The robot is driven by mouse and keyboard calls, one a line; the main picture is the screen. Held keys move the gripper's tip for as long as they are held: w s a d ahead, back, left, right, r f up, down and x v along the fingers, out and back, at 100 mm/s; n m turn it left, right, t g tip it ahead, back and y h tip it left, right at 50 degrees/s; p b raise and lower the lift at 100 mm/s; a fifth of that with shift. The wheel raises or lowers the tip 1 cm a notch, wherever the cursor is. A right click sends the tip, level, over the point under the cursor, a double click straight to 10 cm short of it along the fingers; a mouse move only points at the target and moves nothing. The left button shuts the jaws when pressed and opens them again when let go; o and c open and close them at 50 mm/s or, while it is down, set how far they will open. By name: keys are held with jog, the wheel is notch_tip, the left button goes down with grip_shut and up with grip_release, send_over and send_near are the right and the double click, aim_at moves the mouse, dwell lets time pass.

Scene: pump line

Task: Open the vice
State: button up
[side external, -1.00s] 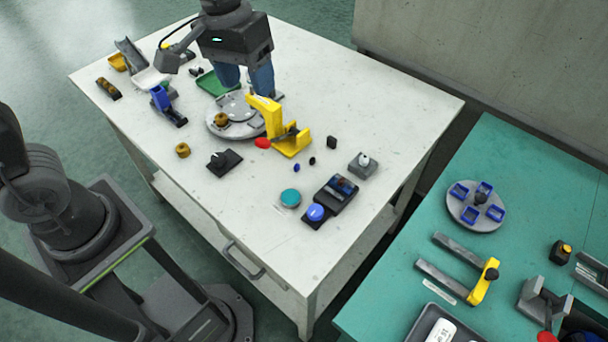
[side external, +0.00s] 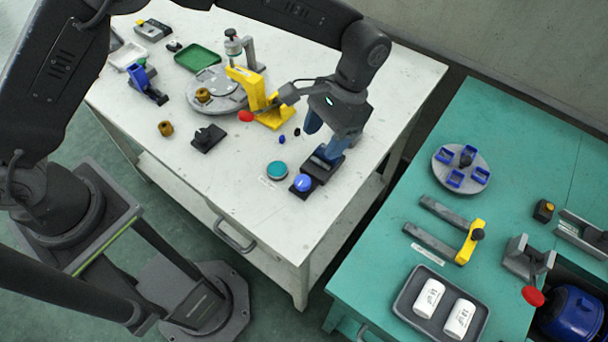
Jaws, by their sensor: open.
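The likely vice is a pair of grey jaws (side external: 528,258) with a red knob (side external: 533,296) at its front, on the green table at the right. The gripper partly hides that device.
A yellow clamp-like frame (side external: 270,117) with a red tip stands left of my gripper. A teal disc (side external: 278,170) lies near it. On the green table (side external: 390,270), a tray (side external: 402,310) with two white cylinders and a yellow-handled fork (side external: 467,242) are near the vice. A blue motor (side external: 572,314) is beside it.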

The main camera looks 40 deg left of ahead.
aim_at(303, 181)
jog(key=x, duration=1.1)
jog(key=shift+f, duration=0.25)
